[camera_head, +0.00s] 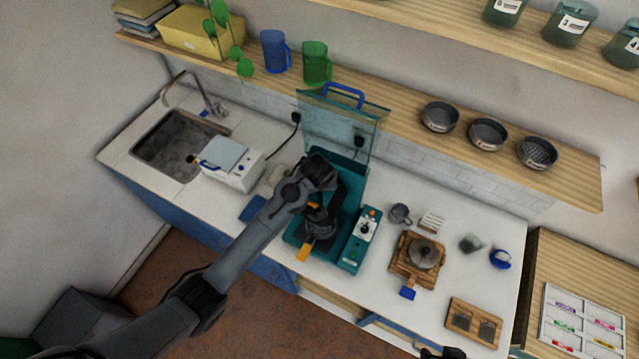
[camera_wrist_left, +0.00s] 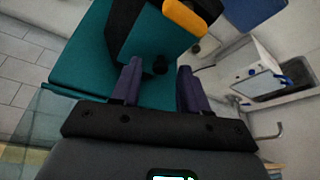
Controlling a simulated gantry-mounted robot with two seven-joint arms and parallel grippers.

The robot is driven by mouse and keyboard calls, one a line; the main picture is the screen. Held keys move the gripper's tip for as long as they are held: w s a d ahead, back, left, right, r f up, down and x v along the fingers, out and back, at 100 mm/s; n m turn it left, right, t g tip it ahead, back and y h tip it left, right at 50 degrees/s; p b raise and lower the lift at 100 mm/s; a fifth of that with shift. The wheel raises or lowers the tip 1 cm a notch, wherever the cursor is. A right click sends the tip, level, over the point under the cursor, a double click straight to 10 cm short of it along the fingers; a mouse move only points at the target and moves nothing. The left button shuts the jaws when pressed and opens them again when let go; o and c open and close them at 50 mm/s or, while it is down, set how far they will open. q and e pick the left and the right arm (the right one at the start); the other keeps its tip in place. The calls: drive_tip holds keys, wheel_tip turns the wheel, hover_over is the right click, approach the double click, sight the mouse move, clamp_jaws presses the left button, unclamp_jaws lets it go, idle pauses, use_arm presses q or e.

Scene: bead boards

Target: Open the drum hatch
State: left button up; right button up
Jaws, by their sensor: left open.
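The teal machine (camera_head: 300,235) stands on the counter with its clear, blue-handled lid (camera_head: 343,118) raised upright at the back. A dark drum part (camera_head: 320,228) sits in it, with an orange tab (camera_head: 304,253) at its front. The orange tab (camera_wrist_left: 187,15) and the teal body (camera_wrist_left: 85,65) also show in the left wrist view. My left gripper (camera_head: 328,192) is over the machine, behind the orange tab; its fingers (camera_wrist_left: 160,70) are apart with a small dark knob between or beyond them, contact unclear. A dark piece at the bottom edge may be my right gripper (camera_head: 442,353), mostly cut off.
A white box-shaped appliance (camera_head: 235,172) and a sink (camera_head: 165,150) are to the left. A wooden board with a round lidded pot (camera_head: 425,253) is to the right, beside a grey cup (camera_head: 400,214). A shelf (camera_head: 390,95) with mugs and round tins runs behind.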

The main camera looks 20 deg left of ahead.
use_arm(q)
clamp_jaws()
